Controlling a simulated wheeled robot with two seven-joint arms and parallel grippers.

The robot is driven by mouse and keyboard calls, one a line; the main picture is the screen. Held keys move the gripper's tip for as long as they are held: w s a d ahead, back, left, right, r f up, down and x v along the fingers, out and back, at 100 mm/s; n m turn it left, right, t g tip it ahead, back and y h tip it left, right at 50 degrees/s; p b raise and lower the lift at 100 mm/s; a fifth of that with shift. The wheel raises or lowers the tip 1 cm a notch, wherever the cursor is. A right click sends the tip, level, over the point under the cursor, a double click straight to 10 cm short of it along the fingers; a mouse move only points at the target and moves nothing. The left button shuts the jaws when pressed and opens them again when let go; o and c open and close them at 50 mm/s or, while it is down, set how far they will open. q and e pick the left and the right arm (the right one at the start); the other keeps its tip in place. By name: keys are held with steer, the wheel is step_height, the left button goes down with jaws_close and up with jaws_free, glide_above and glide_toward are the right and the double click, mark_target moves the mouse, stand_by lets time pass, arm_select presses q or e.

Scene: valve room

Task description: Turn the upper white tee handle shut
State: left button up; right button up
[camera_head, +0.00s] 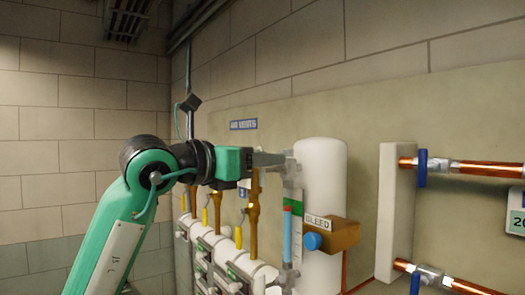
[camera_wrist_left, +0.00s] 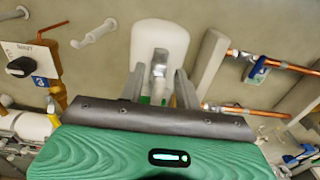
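My left gripper (camera_head: 268,160) reaches in from the left, at the top of a sight-glass column beside a white cylinder (camera_head: 321,215). A pale grey-white fitting (camera_head: 291,168), which looks like the upper tee handle, is at its fingertips. In the left wrist view the two fingers (camera_wrist_left: 160,72) are apart, with the pale handle (camera_wrist_left: 159,66) between them and small gaps visible on both sides. Whether a finger touches it I cannot tell. The glass with a blue tube (camera_head: 287,237) hangs below, with another pale fitting (camera_head: 288,275) at its bottom. My right gripper is not in view.
A brass block labelled BLEED with a blue knob (camera_head: 312,241) is right of the glass. Copper pipes with blue handles (camera_head: 422,168) leave a white panel (camera_head: 395,215) at right. Brass stems and white meters (camera_head: 243,268) stand below my left wrist.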

arm_select(q)
steer(key=shift+c, duration=0.2)
jaws_close()
